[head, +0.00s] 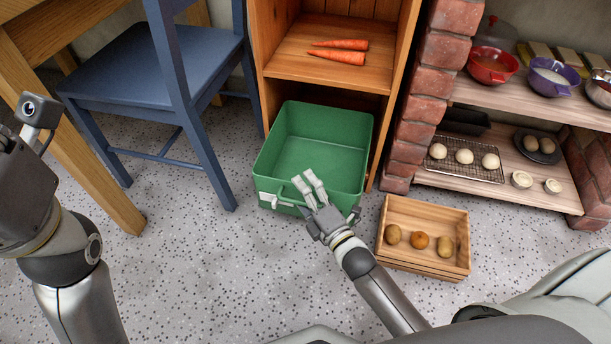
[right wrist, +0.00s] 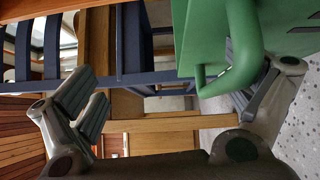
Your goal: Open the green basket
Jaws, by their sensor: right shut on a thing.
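The green basket (head: 262,165) is an open, empty bin, standing partly out of the lowest compartment of the wooden shelf. Its front wall has a green handle (head: 283,198), which also shows close up at the top right of the right wrist view (right wrist: 243,58). My right gripper (head: 309,184) is at the basket's front rim and handle. It is shut on the basket's handle, with the handle beside one finger in the right wrist view. My left arm is at the left edge of the head view; its fingers are out of sight.
Two carrots (head: 340,50) lie on the wooden shelf (head: 285,63) above the basket. A blue chair (head: 145,75) stands to the left. A wooden crate (head: 452,213) with round vegetables is right of my gripper. A brick plinth (head: 420,105) borders the right. Speckled floor (head: 210,270) in front is clear.

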